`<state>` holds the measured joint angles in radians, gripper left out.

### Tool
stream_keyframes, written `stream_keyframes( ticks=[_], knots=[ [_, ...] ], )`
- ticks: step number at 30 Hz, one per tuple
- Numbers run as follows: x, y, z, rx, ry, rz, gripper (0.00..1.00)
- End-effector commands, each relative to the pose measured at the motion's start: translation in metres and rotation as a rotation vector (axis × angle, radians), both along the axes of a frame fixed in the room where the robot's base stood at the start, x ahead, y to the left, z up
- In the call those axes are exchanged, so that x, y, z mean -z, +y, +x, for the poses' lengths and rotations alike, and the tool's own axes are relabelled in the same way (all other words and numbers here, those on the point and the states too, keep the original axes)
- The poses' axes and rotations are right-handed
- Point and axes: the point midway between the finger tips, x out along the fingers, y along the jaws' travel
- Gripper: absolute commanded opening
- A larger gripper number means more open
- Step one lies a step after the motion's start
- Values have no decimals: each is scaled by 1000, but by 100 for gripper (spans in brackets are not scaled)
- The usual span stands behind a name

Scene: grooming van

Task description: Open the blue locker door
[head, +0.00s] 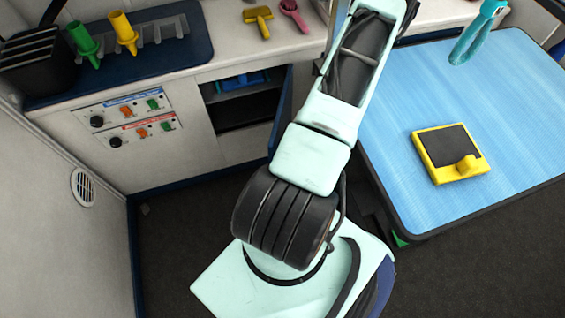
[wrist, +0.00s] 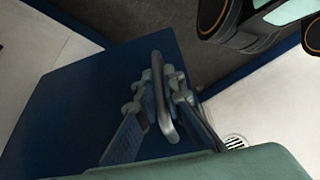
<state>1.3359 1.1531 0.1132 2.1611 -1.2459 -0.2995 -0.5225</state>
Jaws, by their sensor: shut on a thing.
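The blue locker door (wrist: 75,85) fills much of the wrist view, with a curved metal handle (wrist: 161,100) on it. My gripper (wrist: 157,92) is shut on this handle, its fingers on both sides of it. In the head view the blue door (head: 284,112) stands swung out at the right side of an open locker compartment (head: 243,108). A dark shelf and a blue item show inside the compartment. In the head view my arm hides the gripper and the handle.
A control panel (head: 128,120) with knobs is left of the locker. The counter above holds green and yellow nozzles (head: 124,32) and grooming tools. Dark floor lies in front of the locker.

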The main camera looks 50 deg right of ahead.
Motion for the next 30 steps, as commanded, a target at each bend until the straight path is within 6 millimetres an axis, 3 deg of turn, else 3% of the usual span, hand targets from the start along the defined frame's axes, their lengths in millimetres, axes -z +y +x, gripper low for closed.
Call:
stream_keyframes(
  ticks=[16,17,21,30],
  knots=[
    [1,0,-3,2,4,2,0],
    [1,0,-3,2,4,2,10],
    [1,-1,-3,1,3,2,26],
    [-1,-2,-2,1,1,0,26]
  ],
)
